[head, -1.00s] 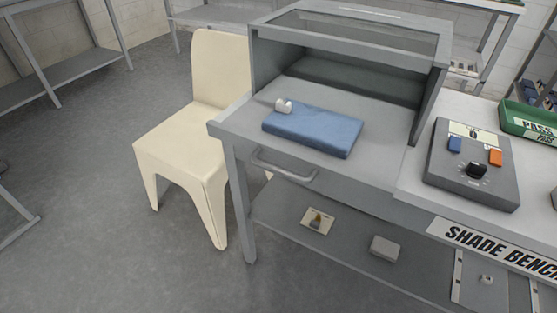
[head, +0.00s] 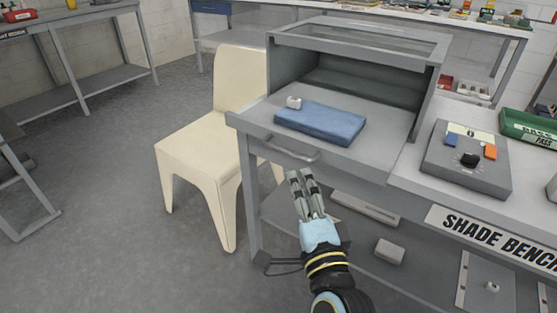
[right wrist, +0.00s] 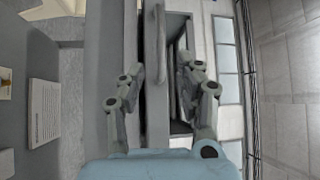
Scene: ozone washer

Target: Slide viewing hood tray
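The grey viewing hood (head: 430,95) stands on the bench with its front open. A bar handle (head: 290,152) runs along the tray's front edge. My right gripper (head: 301,172) is just below and in front of the handle. In the right wrist view its two fingers (right wrist: 162,68) are spread, with the handle (right wrist: 158,50) showing between them; contact cannot be made out. My left gripper is not in view.
A cream chair (head: 205,140) stands close to the left of the bench. A grey control box (head: 467,158) and green tray (head: 530,128) are on the bench to the right. A lower shelf with a small box (head: 389,251) lies beneath. Floor at left is open.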

